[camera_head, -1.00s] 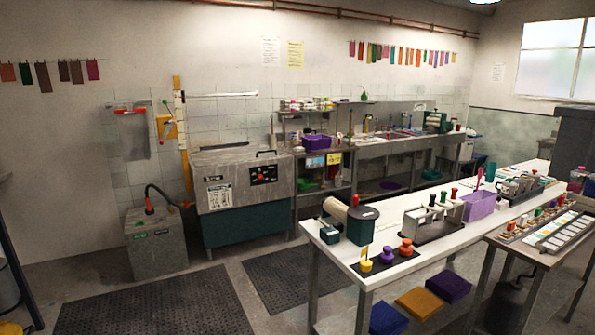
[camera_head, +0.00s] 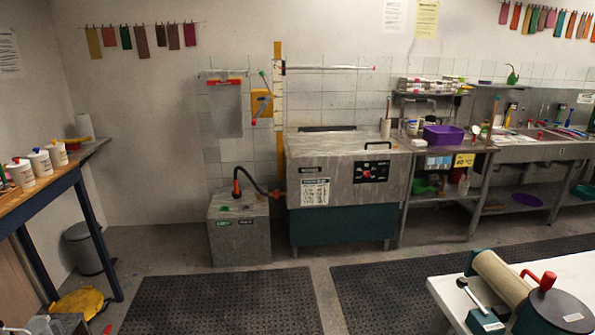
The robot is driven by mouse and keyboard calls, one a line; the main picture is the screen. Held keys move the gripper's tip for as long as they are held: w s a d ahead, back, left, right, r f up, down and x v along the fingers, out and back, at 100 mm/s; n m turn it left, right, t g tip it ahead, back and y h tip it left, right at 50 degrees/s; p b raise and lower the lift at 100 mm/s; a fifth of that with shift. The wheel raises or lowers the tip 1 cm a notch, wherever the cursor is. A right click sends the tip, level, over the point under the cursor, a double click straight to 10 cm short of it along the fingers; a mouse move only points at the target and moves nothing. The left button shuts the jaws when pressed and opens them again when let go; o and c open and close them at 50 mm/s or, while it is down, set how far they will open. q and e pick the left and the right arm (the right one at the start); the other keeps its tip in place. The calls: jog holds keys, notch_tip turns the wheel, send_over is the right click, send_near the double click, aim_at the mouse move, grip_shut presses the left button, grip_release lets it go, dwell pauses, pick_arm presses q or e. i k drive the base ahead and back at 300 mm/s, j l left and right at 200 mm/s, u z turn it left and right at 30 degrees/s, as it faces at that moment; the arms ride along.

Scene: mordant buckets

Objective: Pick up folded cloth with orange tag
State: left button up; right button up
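I see no folded cloth with an orange tag in the head view. Neither of my grippers is in view.
A wooden bench (camera_head: 52,186) with white bottles stands at the left, a grey bin (camera_head: 84,248) beside it. A steel machine (camera_head: 345,165) and grey box (camera_head: 240,235) stand at the wall. Dark mats (camera_head: 220,303) cover the floor. A white table (camera_head: 560,272) is at lower right.

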aim_at(415, 143)
jog(key=i, duration=2.1)
jog(key=i+z, duration=0.45)
jog(key=i+j+z, duration=0.4)
jog(key=i, duration=0.15)
jog(key=i+l+z, duration=0.15)
jog(key=z, duration=0.35)
jog(key=i+z, duration=0.6)
jog(key=z, duration=0.35)
jog(key=i+z, duration=0.2)
jog(key=i, duration=0.8)
